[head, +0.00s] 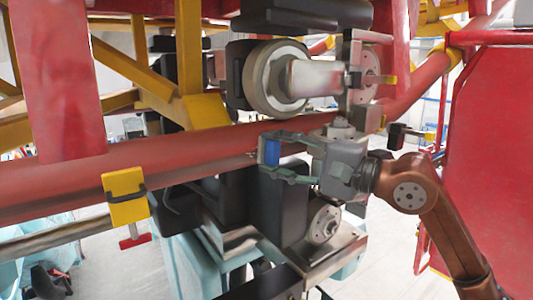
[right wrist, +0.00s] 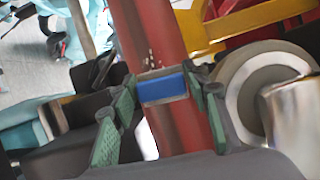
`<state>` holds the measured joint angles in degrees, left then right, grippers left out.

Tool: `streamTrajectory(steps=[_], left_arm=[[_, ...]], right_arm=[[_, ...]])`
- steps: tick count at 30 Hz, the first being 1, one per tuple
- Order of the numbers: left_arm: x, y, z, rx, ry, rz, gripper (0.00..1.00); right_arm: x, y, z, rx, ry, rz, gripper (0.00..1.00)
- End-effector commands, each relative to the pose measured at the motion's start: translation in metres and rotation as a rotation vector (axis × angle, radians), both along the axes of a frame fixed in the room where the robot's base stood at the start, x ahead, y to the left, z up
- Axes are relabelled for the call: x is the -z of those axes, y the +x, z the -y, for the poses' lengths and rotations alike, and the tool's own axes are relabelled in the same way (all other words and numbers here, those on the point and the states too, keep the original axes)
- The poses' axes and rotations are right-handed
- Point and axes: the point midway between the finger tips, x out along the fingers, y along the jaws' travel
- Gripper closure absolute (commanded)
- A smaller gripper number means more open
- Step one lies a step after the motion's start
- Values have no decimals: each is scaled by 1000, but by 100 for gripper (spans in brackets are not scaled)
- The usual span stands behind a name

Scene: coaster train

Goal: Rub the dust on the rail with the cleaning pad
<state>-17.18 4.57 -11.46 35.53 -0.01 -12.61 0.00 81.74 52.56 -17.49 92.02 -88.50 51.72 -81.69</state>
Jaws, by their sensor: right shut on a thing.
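The red rail (head: 190,152) runs across the head view behind my right gripper. In the right wrist view the rail (right wrist: 148,30) runs from top to bottom, with small pale specks of dust (right wrist: 150,58) just beyond the pad. The cleaning pad (head: 272,152) is blue with a grey edge. My right gripper (head: 266,156) is shut on it, a finger on each side. The pad also shows between the fingertips in the right wrist view (right wrist: 162,89). It lies over the rail in that view; I cannot tell whether it touches. My left gripper is out of view.
Large wheels (head: 275,78) on a dark bogie stand close above and below my right gripper. Yellow beams (head: 130,70) and a red panel (head: 490,150) flank the space.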

Motion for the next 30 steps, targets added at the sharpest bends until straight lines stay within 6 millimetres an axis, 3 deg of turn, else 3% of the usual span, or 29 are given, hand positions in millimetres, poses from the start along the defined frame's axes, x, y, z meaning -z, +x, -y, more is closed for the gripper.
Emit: streamTrajectory(steps=[11, 30], left_arm=[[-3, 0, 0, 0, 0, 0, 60], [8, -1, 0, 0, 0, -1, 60]], right_arm=[[0, 8, 5, 1, 0, 1, 77], [1, -15, -26, -1, -1, 1, 77]])
